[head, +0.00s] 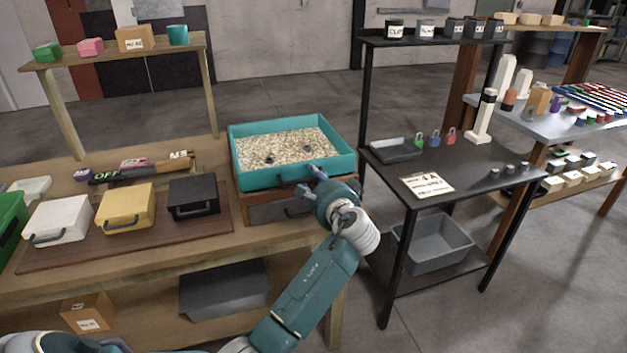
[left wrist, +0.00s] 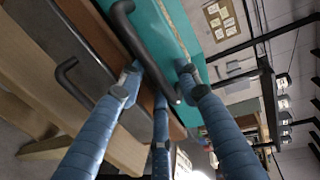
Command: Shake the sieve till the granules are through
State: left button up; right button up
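The teal sieve (head: 245,176) sits on a wooden stand at the right end of the wooden bench. A layer of pale granules (head: 285,146) covers its floor, with a few dark lumps among them. My left gripper (head: 311,182) is at the sieve's front wall, near the right corner. In the left wrist view, a black bar handle (left wrist: 150,50) on the teal wall (left wrist: 172,35) runs down between the spread fingers of the left gripper (left wrist: 160,84). The fingers look apart from the handle. My right gripper is in neither view.
Under the sieve is a grey drawer (head: 270,211) with a dark handle. White (head: 60,222), yellow (head: 126,209) and black (head: 194,197) cases stand to its left. A black rack (head: 470,178) stands close on the right, with a narrow gap of floor between.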

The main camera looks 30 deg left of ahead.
pick_arm(q)
jog(key=v, duration=1.2)
jog(key=shift+c, duration=0.3)
